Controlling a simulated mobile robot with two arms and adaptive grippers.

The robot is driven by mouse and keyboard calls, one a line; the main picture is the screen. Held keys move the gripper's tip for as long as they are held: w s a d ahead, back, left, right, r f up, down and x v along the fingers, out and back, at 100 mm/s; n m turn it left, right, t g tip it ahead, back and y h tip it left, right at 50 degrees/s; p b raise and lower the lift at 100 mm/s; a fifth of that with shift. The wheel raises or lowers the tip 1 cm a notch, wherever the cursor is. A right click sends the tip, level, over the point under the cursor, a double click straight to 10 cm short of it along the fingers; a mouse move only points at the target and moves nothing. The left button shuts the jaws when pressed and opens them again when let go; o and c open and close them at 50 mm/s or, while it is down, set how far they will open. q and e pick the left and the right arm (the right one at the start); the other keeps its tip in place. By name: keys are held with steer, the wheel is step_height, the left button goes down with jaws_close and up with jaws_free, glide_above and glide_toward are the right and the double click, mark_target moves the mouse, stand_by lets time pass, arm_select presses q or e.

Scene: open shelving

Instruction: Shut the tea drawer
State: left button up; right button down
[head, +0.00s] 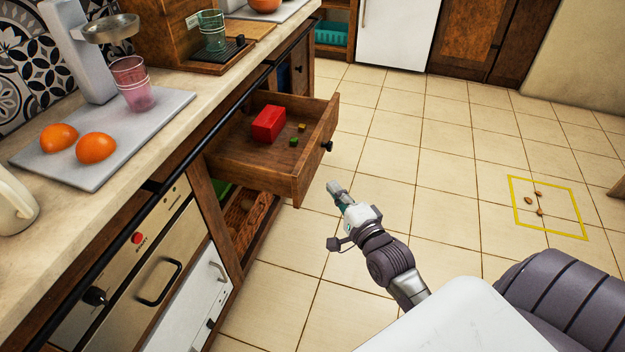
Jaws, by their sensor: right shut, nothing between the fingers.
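The wooden drawer (282,177) is pulled out from under the counter. Inside it lie a red box (268,124) and small green and yellow cubes (294,141). A dark round knob (327,147) is on its front. My right gripper (335,187) is shut and empty, in front of the drawer, just below and right of its front corner in the picture. I cannot tell whether it touches the drawer front. My left gripper is not in view.
The counter (135,182) holds a grey board (92,176) with two oranges and a pink glass (133,88). Open shelving lies under the drawer. Tiled floor to the right is free, except a yellow square (549,211) with small brown bits. A white fridge (396,33) stands far back.

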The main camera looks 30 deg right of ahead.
mark_target(305, 168)
steer(key=w, duration=0.1)
steer(key=w+a, duration=0.1)
steer(key=w, duration=0.3)
steer(key=shift+w+a+b, duration=0.25)
steer(key=shift+b, duration=0.1)
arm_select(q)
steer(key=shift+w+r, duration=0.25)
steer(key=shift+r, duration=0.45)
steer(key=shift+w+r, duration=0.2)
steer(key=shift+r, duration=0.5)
arm_select(e)
steer(key=shift+w+a, duration=0.4)
steer(key=shift+w, duration=0.05)
